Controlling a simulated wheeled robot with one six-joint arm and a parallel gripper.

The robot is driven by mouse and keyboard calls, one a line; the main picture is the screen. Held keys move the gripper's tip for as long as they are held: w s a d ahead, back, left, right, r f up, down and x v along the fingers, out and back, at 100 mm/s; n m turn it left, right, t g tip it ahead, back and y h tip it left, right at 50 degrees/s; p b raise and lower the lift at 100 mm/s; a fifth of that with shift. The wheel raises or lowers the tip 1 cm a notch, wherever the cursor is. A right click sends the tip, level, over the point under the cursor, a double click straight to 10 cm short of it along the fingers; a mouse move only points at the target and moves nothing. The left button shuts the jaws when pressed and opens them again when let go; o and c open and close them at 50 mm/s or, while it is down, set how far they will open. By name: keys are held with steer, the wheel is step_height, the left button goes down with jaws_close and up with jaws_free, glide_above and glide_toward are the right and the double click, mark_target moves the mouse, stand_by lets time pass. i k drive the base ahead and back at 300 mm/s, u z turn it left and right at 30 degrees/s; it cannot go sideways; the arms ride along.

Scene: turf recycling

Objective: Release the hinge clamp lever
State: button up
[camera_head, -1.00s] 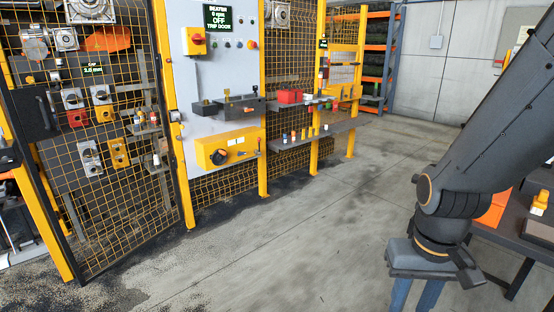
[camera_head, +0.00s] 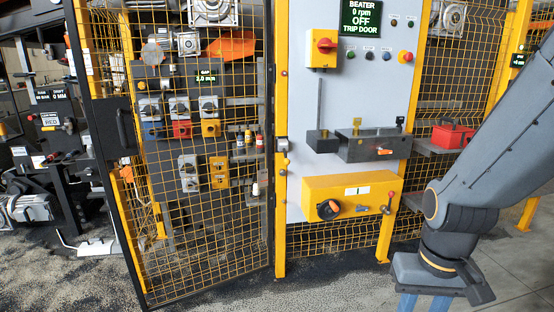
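I cannot single out a hinge clamp lever for certain in this view. A yellow box (camera_head: 350,196) on the grey panel carries a black and orange knob (camera_head: 328,209) and small levers with a red ball end (camera_head: 391,195). Behind the mesh door (camera_head: 215,245), several rotary handles sit on coloured blocks, among them a red one (camera_head: 181,129) and a yellow one (camera_head: 218,172). My arm rises out of the picture at the right, and my gripper is not in view.
A grey panel (camera_head: 296,100) bears a red and yellow switch (camera_head: 321,49) and a sign reading "BEATER 0 rpm OFF TRIP DOOR" (camera_head: 361,18). A dark ledge (camera_head: 375,146) juts out below. A red bin (camera_head: 452,135) stands on a shelf. Open floor (camera_head: 505,270) lies at lower right.

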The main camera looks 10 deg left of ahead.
mark_target(286, 162)
steer(key=u, duration=0.35)
steer(key=i, duration=1.5)
steer(key=u, duration=0.3)
